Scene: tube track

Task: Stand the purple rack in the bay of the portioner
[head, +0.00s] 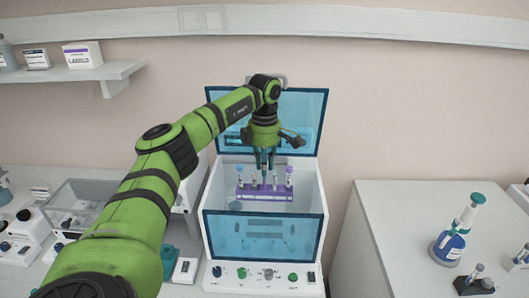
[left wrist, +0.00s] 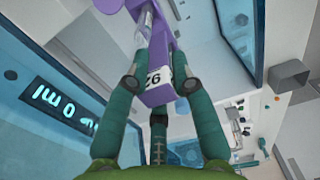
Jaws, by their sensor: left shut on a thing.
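The purple rack (head: 266,193) is in the head view, upright, with several capped tubes standing in it. My left gripper (head: 265,165) comes down from above and is shut on the rack. In the left wrist view the teal fingers grip the purple rack (left wrist: 157,96) at a part with a white number label. The portioner (head: 215,200) is a white box with its blue see-through lid (head: 310,110) raised and a blue front panel (head: 263,236). The rack is within its opening, behind the panel; I cannot tell whether its base touches the bay floor. My right gripper is not in view.
Knobs (head: 268,274) line the portioner's front. A blue bottle (head: 448,246) stands on the right counter. A clear bin (head: 75,205) is at left.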

